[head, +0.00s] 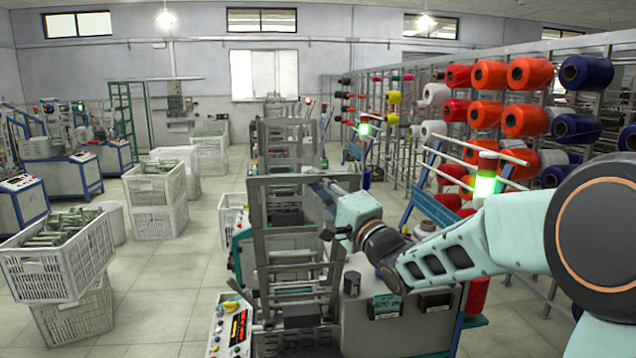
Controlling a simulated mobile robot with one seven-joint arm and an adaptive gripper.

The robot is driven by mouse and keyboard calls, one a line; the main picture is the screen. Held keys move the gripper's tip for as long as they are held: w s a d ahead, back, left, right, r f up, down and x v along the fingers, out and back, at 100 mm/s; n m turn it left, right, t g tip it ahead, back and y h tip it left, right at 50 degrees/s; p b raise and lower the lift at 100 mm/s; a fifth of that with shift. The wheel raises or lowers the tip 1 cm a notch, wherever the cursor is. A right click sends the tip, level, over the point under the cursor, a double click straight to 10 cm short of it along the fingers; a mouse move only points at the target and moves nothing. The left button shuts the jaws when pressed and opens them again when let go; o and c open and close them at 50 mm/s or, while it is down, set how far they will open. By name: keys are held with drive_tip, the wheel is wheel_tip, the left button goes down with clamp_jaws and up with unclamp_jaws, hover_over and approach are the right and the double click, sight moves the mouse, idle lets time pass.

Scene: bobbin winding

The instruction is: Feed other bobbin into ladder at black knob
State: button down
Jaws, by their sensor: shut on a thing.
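The ladder (250,240) is a tall grey metal frame with slanted rungs on the winding machine in front of me. My arm reaches in from the right. My gripper (333,233) is at the ladder's right side, near its upper half, and is shut on what seems to be a bobbin. That bobbin is too small and too hidden to make out clearly. A dark round knob (351,283) shows on the machine's grey housing below my wrist. I cannot tell whether the held thing touches the ladder.
A control panel (238,330) with lit digits and a yellow object is at the machine's lower left. White crates (65,268) of bobbins stand at left. A lit green lamp (485,180) and a rack of red, orange and blue spools (525,122) stand at right.

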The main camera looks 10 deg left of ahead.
drive_tip(key=shift+w+a+f+b, duration=0.1)
drive_tip(key=shift+w+f+b, duration=0.25)
drive_tip(key=shift+f, duration=0.3)
drive_tip(key=shift+w+a+f+b, duration=0.1)
drive_tip(key=shift+w+f+b, duration=0.2)
drive_tip(key=shift+f, duration=0.35)
drive_tip(key=shift+w+a+f+b, duration=0.1)
drive_tip(key=shift+w+f+b, duration=0.25)
drive_tip(key=shift+f+b, duration=0.45)
drive_tip(key=shift+w+a+f+b, duration=0.1)
drive_tip(key=shift+w+f+b, duration=0.35)
drive_tip(key=shift+f, duration=0.55)
drive_tip(key=shift+w+a+f+b, duration=0.1)
drive_tip(key=shift+w+f+b, duration=0.2)
drive_tip(key=shift+f+b, duration=0.5)
drive_tip(key=shift+f, duration=0.25)
drive_tip(key=f, duration=0.1)
drive_tip(key=w+f+b, duration=0.1)
drive_tip(key=f+b, duration=0.1)
drive_tip(key=shift+w+a+f, duration=0.2)
drive_tip(key=shift+w+f, duration=0.1)
drive_tip(key=shift+w, duration=0.05)
drive_tip(key=c, duration=1.8)
unclamp_jaws()
drive_tip(key=shift+o, duration=0.4)
